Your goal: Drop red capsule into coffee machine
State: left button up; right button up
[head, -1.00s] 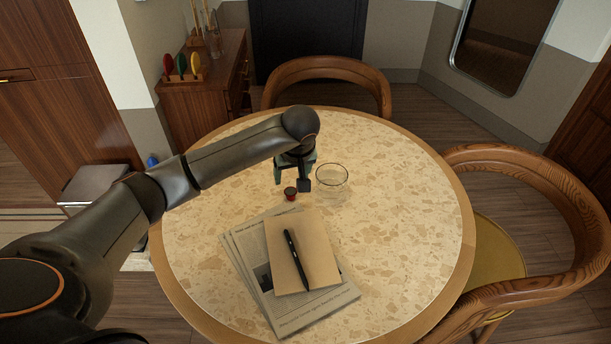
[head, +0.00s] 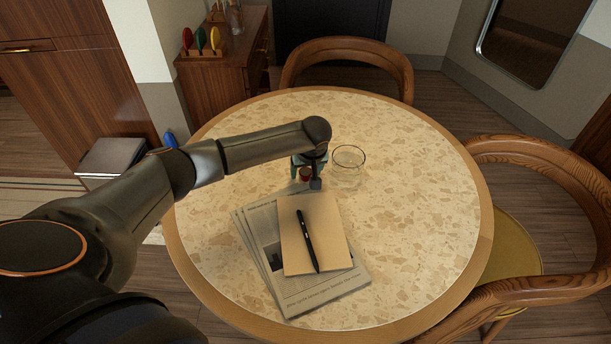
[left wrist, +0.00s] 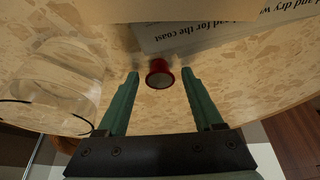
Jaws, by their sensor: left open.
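A small red capsule (head: 305,174) is on the round table (head: 420,210), between the glass and the newspaper. My left gripper (head: 307,180) is low over the table at the capsule. In the left wrist view, the left gripper (left wrist: 160,84) is open, with one green finger on each side of the red capsule (left wrist: 159,74). The capsule lies at the level of the fingertips, and a gap shows on both sides. No coffee machine shows in these frames. My right gripper does not show.
A clear glass (head: 348,160) stands close to the right of the gripper. A newspaper (head: 310,298) with a notebook (head: 328,258) and black pen (head: 307,240) lies in front. Wooden chairs stand behind (head: 345,46) and at the right (head: 545,150). The table's right side is clear.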

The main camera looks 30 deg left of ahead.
pick_arm(q)
jog(key=shift+w+a+f, duration=0.1)
jog(key=shift+w+f, duration=0.05)
jog(key=shift+f, duration=0.25)
grip_shut()
